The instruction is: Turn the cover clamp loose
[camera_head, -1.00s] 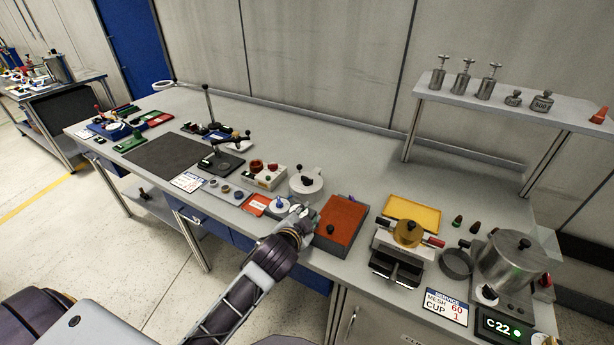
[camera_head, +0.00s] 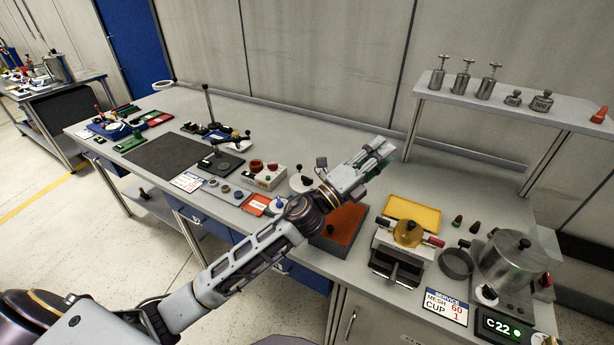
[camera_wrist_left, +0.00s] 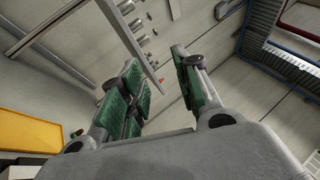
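No part in view can be surely named as the cover clamp. A silver pot (camera_head: 511,262) with a dark-knobbed lid stands farther right. My left gripper (camera_head: 384,152) is raised above the bench, up and left of both, pointing to the upper right. Its green-padded fingers (camera_wrist_left: 158,88) stand apart with nothing between them in the left wrist view. My right gripper is not in view.
A raised shelf (camera_head: 520,106) with several metal weights stands at the back right. A yellow tray (camera_head: 412,211) lies behind the knobbed device. A tall thin post (camera_head: 209,105) rises on the left. The bench back, between gripper and shelf leg, is clear.

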